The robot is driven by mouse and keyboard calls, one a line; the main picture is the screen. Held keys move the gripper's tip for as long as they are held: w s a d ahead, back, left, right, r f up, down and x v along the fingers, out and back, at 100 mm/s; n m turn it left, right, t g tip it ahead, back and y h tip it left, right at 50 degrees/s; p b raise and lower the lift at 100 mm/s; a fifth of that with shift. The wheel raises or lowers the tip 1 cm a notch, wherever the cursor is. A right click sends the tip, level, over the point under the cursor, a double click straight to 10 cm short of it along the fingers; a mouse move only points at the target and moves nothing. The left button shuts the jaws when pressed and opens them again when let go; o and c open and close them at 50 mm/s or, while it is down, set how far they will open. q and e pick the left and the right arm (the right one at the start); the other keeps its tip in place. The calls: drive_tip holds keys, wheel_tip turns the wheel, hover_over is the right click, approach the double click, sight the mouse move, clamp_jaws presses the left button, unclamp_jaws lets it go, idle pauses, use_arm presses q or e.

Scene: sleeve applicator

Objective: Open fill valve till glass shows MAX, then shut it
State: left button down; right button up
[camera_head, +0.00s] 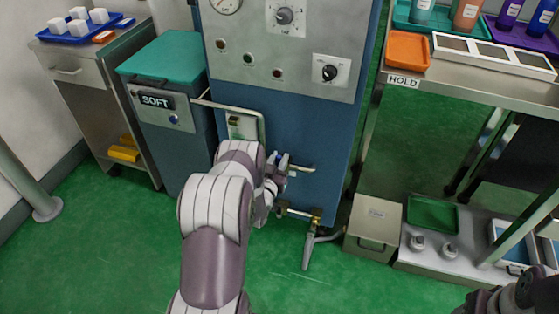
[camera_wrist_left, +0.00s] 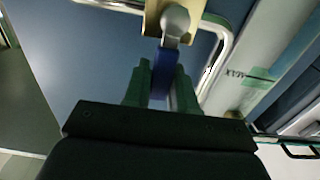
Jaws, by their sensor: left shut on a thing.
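My left gripper (camera_head: 280,164) is at the lower front of the blue cabinet (camera_head: 335,140). In the left wrist view its two green fingers (camera_wrist_left: 162,80) are shut around a blue lever handle (camera_wrist_left: 164,64). The lever hangs from a grey pivot on a brass valve body (camera_wrist_left: 153,17). To the right in the wrist view, a pale gauge strip (camera_wrist_left: 232,95) carries the word MAX and a green mark. I cannot make out a liquid level there. In the head view my arm and hand mostly hide the valve. A dark part of my right arm (camera_head: 530,292) shows at the lower right corner; its fingers cannot be made out.
A bent metal rail (camera_head: 262,127) stands out from the cabinet front. A SOFT bin (camera_head: 170,126) stands left, a grey box (camera_head: 374,226) and shelf cart right. Green floor is clear in front.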

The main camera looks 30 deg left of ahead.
use_arm(q)
drive_tip(key=c, duration=1)
unclamp_jaws()
drive_tip(key=p+v, duration=0.3)
drive_tip(key=v, duration=0.9)
drive_tip(key=shift+s, duration=0.35)
drive_tip(key=shift+d, duration=0.1)
